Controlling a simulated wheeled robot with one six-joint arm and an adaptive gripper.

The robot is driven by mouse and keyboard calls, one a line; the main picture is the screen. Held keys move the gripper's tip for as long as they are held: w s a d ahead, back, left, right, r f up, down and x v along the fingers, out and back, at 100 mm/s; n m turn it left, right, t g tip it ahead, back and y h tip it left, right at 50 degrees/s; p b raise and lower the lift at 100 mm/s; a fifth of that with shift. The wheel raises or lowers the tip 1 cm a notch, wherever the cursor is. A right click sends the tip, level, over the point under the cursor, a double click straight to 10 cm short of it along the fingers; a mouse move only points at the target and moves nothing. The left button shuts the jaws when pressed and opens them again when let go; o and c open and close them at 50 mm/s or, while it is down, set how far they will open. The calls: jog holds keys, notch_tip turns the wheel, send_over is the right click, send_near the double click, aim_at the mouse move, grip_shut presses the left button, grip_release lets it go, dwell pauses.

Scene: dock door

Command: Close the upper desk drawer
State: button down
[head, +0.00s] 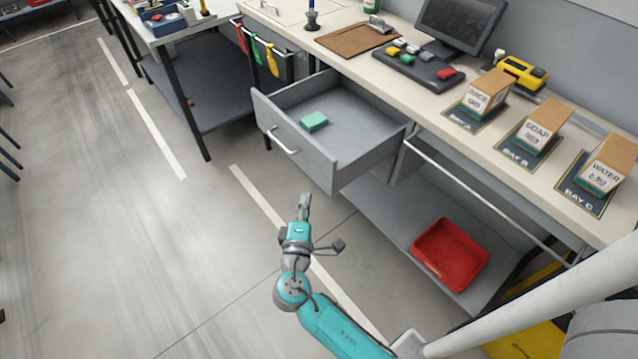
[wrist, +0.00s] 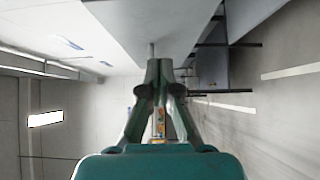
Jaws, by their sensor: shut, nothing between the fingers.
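The upper desk drawer (head: 335,125) is grey and stands pulled out from under the desk in the head view. Its front panel (head: 290,143) faces left and carries a bar handle (head: 284,140). A green block (head: 314,121) lies inside the drawer. My gripper (head: 305,202) is shut and empty. It appears below the drawer front in the head view, apart from the handle. In the wrist view the shut fingers (wrist: 158,66) point ahead, with a grey panel surface close above them.
The desk top holds boxes on mats, such as the soap box (head: 541,127), plus a monitor (head: 459,25) and a brown board (head: 352,40). A red tray (head: 450,254) sits on the lower shelf. A side table (head: 205,55) stands at the upper left. The floor left of the drawer is clear.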

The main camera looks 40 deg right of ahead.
aim_at(320, 173)
jog(key=shift+w+d, duration=0.4)
jog(key=shift+d, duration=0.65)
jog(key=shift+w+d, duration=0.4)
jog(key=shift+d, duration=0.6)
jog(key=shift+w+d, duration=0.4)
jog(key=shift+d, duration=0.65)
